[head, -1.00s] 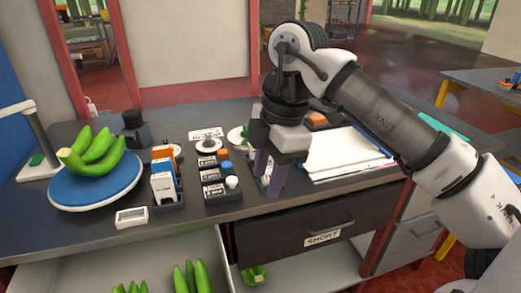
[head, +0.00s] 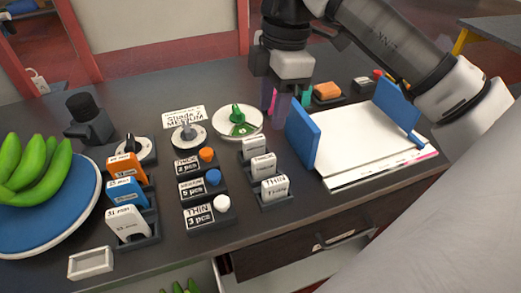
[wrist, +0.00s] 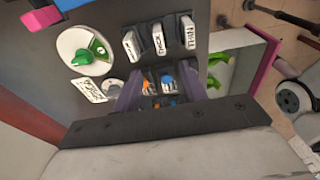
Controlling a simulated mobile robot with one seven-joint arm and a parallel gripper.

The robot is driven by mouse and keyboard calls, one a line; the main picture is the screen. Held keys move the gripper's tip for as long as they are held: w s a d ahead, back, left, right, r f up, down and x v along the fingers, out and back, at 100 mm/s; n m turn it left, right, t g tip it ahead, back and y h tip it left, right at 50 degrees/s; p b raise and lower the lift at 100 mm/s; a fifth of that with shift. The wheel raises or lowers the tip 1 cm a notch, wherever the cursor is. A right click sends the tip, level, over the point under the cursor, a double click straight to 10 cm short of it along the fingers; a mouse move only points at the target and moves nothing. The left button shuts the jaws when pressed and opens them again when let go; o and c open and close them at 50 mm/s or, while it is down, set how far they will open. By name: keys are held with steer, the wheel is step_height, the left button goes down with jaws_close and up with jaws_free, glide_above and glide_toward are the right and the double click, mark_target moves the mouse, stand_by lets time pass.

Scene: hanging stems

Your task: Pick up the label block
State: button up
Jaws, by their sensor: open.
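Three white label blocks stand in a dark rack in the head view: a rear one (head: 254,145), a middle one (head: 263,166) and a front one (head: 274,188) that reads THIN. They also show at the top of the wrist view, the right-hand one (wrist: 187,32) being marked THIN. Which one the task means, I cannot tell. My gripper (head: 275,100) is open, with purple fingers pointing down, behind the rack. In the wrist view my gripper (wrist: 165,85) shows nothing held between its fingers, and the rack lies beyond them.
Left of the rack stand button blocks (head: 205,187) and a holder of coloured cards (head: 127,222). A green dial (head: 238,121) sits close behind. Blue upright panels (head: 302,137) flank white sheets (head: 365,140) on the right. A banana plate (head: 75,230) is far left.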

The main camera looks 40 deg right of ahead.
mark_target(264, 158)
steer(key=f, duration=0.5)
steer(key=a+f, duration=0.1)
steer(key=f, duration=0.2)
steer(key=shift+f+p, duration=0.1)
steer(key=shift+p, duration=0.2)
steer(key=shift+w+a+f+p, duration=0.1)
steer(key=shift+f+p, duration=0.25)
steer(key=shift+f, duration=1.05)
steer(key=shift+w+a+f+p, duration=0.1)
steer(key=shift+f+p, duration=0.2)
steer(key=shift+f, duration=1.05)
jaws_close()
